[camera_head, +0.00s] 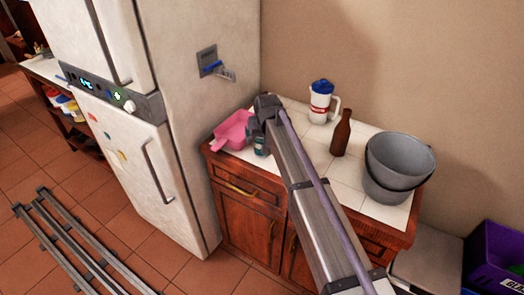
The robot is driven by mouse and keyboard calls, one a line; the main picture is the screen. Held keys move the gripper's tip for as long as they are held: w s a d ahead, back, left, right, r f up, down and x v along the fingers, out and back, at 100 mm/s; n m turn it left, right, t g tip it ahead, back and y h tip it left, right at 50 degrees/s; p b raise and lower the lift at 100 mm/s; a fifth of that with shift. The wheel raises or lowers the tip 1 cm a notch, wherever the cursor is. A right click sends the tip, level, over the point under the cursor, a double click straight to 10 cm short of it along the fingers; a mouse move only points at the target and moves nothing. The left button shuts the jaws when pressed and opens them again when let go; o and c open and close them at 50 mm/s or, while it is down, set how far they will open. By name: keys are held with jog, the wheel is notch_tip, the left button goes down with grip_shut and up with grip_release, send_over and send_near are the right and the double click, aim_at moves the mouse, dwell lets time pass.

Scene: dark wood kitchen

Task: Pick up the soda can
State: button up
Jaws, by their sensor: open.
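I cannot make out a soda can in the head view; one may be hidden behind my arm. My arm reaches over the tiled counter (345,185), and its dark end hangs above the counter's left part. My gripper (261,148) is at this end, small and mostly hidden by the wrist. It is open, beside the pink scoop-like container (233,131). I cannot tell whether anything is between its fingers.
A white jug with a blue lid (320,102), a brown bottle (341,134) and stacked grey buckets (398,165) stand on the counter. A white fridge (140,130) borders it on the left. A purple crate (492,258) is at lower right.

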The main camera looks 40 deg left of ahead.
jog(key=c, duration=1)
jog(key=shift+o, duration=0.2)
notch_tip(320, 180, up, 10)
jog(key=p, duration=1)
jog(key=shift+r+p, duration=0.15)
jog(key=shift+p, duration=0.25)
jog(key=shift+f, duration=0.25)
